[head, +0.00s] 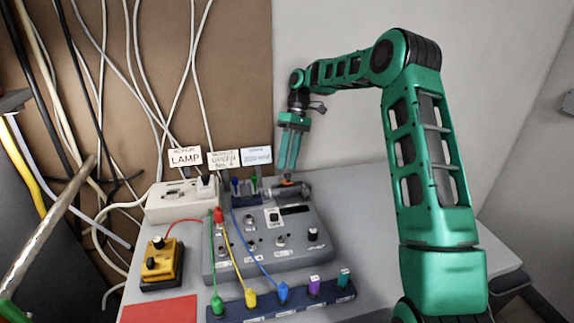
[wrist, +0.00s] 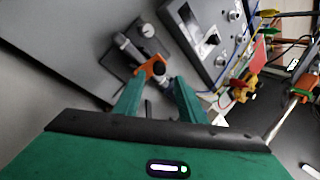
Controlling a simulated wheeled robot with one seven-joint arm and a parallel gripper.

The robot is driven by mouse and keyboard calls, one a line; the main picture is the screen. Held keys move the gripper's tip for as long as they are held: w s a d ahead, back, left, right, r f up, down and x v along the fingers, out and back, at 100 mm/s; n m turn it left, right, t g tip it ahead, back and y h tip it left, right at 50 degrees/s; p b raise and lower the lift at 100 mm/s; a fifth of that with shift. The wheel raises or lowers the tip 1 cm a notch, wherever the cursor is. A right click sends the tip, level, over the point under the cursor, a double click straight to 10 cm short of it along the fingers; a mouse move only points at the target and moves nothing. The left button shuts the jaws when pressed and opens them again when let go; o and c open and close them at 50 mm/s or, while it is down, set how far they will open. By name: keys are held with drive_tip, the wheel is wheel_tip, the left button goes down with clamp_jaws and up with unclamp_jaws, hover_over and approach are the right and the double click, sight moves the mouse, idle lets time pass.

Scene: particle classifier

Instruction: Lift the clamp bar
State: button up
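The clamp bar (head: 289,191) looks like a grey bar with an orange part, lying at the back right of the grey control box. In the wrist view a grey bar with an orange piece (wrist: 149,71) and a dark round end sits on a dark base. My gripper (head: 286,172) points down just above the bar in the head view. In the wrist view its two green fingers (wrist: 157,86) are apart, with the orange piece and round end between or just beyond their tips. I cannot tell whether they touch it. The bar's exact lifting part is unclear.
The grey control box (head: 262,258) has knobs and a slot. A row of coloured plugs (head: 283,296) with cables stands in front. A yellow box (head: 161,262), a red sheet (head: 160,309) and a white power strip (head: 180,205) lie left. Label cards stand behind. The table's right side is clear.

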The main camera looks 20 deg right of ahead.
drive_tip(key=s+a+r, duration=0.5)
drive_tip(key=a+r, duration=0.4)
drive_tip(key=a, duration=0.1)
drive_tip(key=shift+s+a+r, duration=0.15)
drive_tip(key=shift+s, duration=0.1)
drive_tip(key=s+d+r+m+t+h, duration=0.15)
drive_tip(key=s+d+m, duration=0.25)
drive_tip(key=s+d, duration=0.55)
drive_tip(key=s+d+m+t+h, duration=0.15)
drive_tip(key=s+d+m, duration=0.25)
drive_tip(key=s+d, duration=0.55)
drive_tip(key=s+d+f+m, duration=0.1)
drive_tip(key=s+f+m, duration=0.1)
drive_tip(key=s, duration=0.8)
drive_tip(key=s+d+f+m+t, duration=0.1)
drive_tip(key=s+d+f+m, duration=0.1)
drive_tip(key=s, duration=0.9)
drive_tip(key=shift+f+m, duration=0.5)
drive_tip(key=shift+c, duration=0.7)
drive_tip(key=shift+s+d, duration=0.1)
drive_tip(key=shift+d, duration=0.05)
